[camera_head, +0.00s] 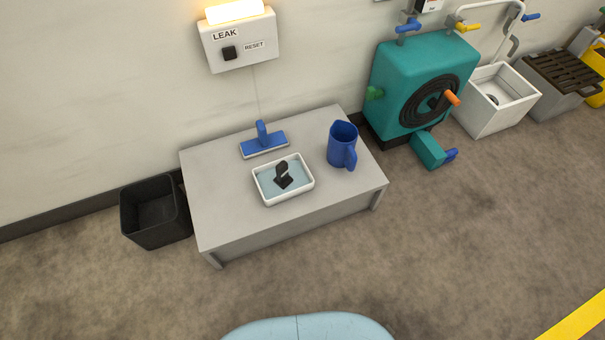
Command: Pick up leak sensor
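A small black upright piece with a hooked top (283,174), which looks like the leak sensor, stands in a shallow white tray (270,201) with a pale blue inside. The tray sits on a low grey table (225,215) against the wall. The wall box marked LEAK (240,56) has a black reset button and a lit lamp on top. A thin line runs down from it towards the table. Neither of my grippers is in view.
A blue flat-headed tool with an upright handle (263,145) lies behind the tray, and a blue jug (342,146) stands right of it. A black bin (155,211) is left of the table. A teal machine (396,84) and white basin (497,98) stand right. The front floor is clear.

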